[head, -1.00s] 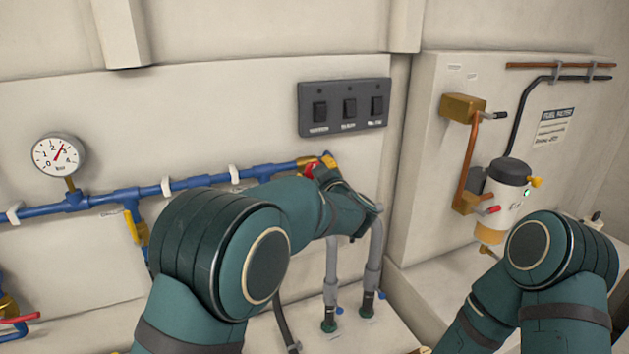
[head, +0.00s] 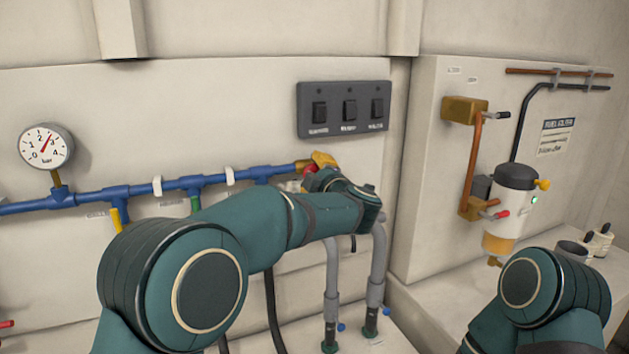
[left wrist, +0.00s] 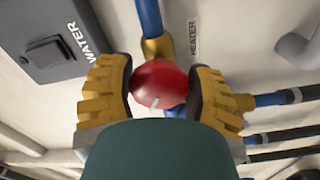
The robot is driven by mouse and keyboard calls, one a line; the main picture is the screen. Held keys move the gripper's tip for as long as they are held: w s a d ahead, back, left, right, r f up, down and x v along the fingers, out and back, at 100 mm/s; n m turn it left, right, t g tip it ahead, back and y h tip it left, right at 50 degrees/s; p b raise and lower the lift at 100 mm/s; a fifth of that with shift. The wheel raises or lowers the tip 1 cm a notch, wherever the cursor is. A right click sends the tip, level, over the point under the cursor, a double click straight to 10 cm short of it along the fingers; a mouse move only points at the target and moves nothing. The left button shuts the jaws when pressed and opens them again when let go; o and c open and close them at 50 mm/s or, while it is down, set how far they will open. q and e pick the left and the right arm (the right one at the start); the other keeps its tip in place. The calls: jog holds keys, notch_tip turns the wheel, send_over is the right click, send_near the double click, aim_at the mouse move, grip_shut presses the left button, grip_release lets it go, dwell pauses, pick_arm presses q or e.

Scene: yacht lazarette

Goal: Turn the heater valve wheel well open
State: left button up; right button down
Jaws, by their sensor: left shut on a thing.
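The heater valve wheel is a round red knob (left wrist: 158,83) with a pale mark, beside a label reading HEATER (left wrist: 193,38). In the left wrist view it sits between the two yellow fingers of my left gripper (left wrist: 163,92), which is shut on it. In the head view a small part of the red wheel (head: 310,173) shows at the brass right end of the blue pipe. A yellow finger of my left gripper (head: 322,163) shows beside it; my wrist hides the rest. My right gripper is out of view.
A dark switch panel (head: 344,109) is on the wall just above the valve. A pressure gauge (head: 46,146) stands on the blue pipe (head: 130,192) at left. Grey hoses (head: 377,262) rise below my wrist. A fuel filter (head: 510,205) hangs at right.

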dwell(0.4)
pick_arm(q)
jog(key=o, duration=1.2)
jog(key=v, duration=1.2)
